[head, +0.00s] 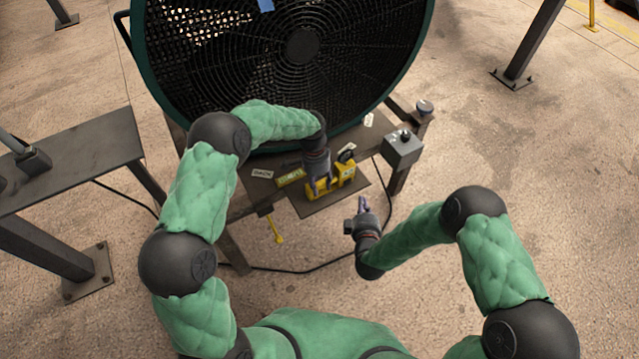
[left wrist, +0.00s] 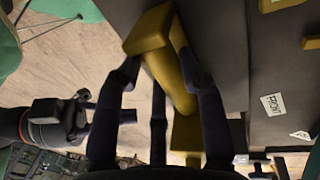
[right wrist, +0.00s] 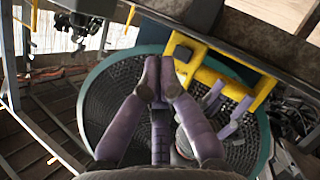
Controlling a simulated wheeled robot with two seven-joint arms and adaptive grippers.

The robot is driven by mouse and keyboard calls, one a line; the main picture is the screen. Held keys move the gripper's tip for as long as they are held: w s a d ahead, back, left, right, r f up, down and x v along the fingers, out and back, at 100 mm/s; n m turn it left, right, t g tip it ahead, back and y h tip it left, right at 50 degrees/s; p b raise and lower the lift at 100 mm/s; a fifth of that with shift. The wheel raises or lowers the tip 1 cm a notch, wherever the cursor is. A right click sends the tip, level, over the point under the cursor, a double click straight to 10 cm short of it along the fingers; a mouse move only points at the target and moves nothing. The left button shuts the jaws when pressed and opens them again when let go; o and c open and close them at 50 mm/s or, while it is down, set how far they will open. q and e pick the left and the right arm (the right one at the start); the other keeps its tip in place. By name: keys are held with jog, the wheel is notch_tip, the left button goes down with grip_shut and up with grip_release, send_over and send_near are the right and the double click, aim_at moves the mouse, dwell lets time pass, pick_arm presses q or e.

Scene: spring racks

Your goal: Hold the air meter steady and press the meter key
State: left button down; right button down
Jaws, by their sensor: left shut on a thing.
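The yellow air meter (head: 345,177) stands on a dark shelf in front of the big fan in the head view. My left gripper (head: 318,180) reaches down onto it from the left. In the left wrist view my left gripper's fingers (left wrist: 165,80) are closed around a yellow bar of the meter (left wrist: 150,30). My right gripper (head: 362,203) is below and right of the meter, apart from it. In the right wrist view its fingertips (right wrist: 160,75) are together and empty, with the yellow meter frame (right wrist: 205,75) beyond them.
A large green-rimmed fan (head: 300,60) stands behind the shelf. A grey box (head: 402,148) sits at the shelf's right end, and a small round can (head: 424,107) is behind it. A cable (head: 300,268) runs below the shelf. A dark bench (head: 75,160) stands at the left.

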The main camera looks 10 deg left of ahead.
aim_at(352, 192)
jog(key=shift+w+a+f+n+h, duration=0.1)
jog(key=shift+w+a+f+h, duration=0.15)
jog(key=shift+w+a+h, duration=0.4)
jog(key=shift+w+a+f+n+h, duration=0.1)
jog(key=shift+w+a+f+h, duration=0.2)
jog(key=shift+w+a, duration=0.5)
jog(key=shift+w+a+f+n+h, duration=0.1)
jog(key=shift+w+a+f+h, duration=0.1)
jog(key=shift+w+a+h, duration=0.55)
jog(key=shift+w+d, duration=0.2)
jog(key=shift+w, duration=0.1)
dwell(0.3)
jog(key=shift+w+a, duration=0.2)
jog(key=shift+w, duration=0.1)
dwell(0.5)
jog(key=shift+s, duration=0.1)
jog(key=shift+s+d, duration=0.25)
jog(key=shift+s, duration=0.05)
dwell(0.3)
jog(key=s+d, duration=0.4)
jog(key=shift+s, duration=0.3)
